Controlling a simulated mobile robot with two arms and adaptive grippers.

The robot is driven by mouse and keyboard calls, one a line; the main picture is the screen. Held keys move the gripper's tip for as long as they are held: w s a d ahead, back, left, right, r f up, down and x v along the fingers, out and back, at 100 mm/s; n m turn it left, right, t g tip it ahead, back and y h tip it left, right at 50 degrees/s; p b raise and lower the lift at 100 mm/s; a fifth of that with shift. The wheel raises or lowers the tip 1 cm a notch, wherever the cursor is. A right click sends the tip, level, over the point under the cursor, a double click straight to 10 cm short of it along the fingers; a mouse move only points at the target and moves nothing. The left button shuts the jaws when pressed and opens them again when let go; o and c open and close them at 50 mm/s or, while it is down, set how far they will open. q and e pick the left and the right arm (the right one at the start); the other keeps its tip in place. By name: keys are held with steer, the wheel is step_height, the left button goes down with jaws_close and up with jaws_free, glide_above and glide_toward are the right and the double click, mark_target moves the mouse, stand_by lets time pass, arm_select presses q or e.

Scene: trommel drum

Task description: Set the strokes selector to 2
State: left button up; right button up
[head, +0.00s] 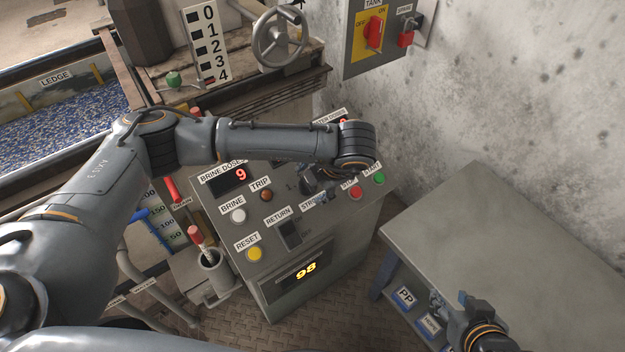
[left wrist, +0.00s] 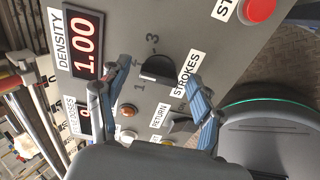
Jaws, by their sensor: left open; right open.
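The strokes selector (left wrist: 157,70) is a dark round knob with a raised grip on the grey panel, beside the STROKES label (left wrist: 187,75). In the left wrist view a 3 and a 1 show around it. In the head view my left forearm covers much of this area. My right gripper (head: 460,318) is open and empty at the lower right, beside the grey table.
The control panel (head: 228,215) carries a red stop button (head: 355,193), a green start button (head: 378,179) and a yellow reset button (head: 254,254). The return switch (head: 290,235) is near the selector. A grey table (head: 510,225) stands right, its top bare. A handwheel (head: 279,38) is behind.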

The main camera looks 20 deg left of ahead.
arm_select(q)
steer(key=v, duration=1.2)
